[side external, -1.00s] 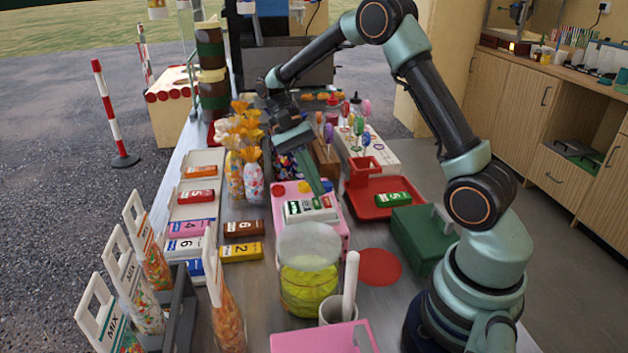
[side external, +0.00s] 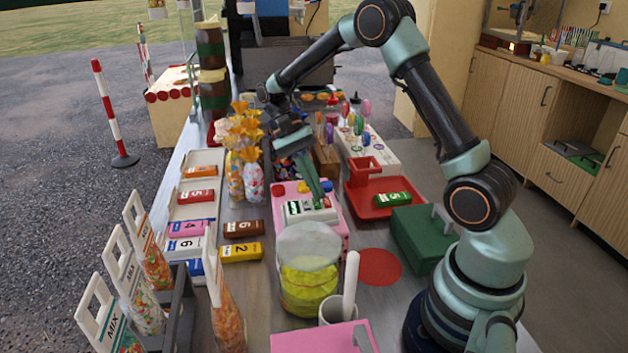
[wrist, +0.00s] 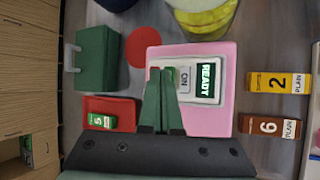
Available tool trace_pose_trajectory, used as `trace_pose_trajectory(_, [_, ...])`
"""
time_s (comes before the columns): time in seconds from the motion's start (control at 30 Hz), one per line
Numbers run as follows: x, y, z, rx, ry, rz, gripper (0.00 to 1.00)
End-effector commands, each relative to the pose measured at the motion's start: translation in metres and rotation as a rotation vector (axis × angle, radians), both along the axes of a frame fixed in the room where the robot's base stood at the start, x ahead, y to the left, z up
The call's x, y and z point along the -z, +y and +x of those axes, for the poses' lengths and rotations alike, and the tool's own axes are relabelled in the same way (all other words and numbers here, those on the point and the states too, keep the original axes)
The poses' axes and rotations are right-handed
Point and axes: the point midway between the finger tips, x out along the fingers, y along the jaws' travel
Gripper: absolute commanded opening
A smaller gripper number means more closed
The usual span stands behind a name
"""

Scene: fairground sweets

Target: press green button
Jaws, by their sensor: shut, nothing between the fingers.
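A pink machine (side external: 338,234) stands on the table with a white control panel (side external: 300,209) on top. In the wrist view the panel (wrist: 205,95) shows a green READY display (wrist: 206,80) and an ON label (wrist: 184,79). My gripper (side external: 322,203) is shut and empty, its green fingers pointing down at the panel. In the wrist view the fingertips (wrist: 162,72) lie over the panel's end beside the ON label. They cover most of that spot, so the green button cannot be clearly told from them. Whether the tips touch the panel cannot be told.
A red tray (side external: 373,208) holding a green packet (side external: 393,198) and a green box (side external: 420,240) stand right of the machine. A yellow-filled tub (side external: 308,288) stands in front. Numbered packets (side external: 241,252) lie left. Sweet bags (side external: 236,180) stand close behind left.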

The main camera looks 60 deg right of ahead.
Motion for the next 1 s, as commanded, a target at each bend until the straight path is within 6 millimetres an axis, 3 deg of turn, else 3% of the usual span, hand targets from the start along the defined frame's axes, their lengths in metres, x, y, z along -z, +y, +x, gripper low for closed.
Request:
trace_pose_trajectory(0.73, [0.0056, 0.0, -0.0001, 0.0, 0.0, 0.0, 0.0])
trace_pose_trajectory(1.0, [-0.0023, 0.0, 0.0001, 0.0, 0.0, 0.0, 0.0])
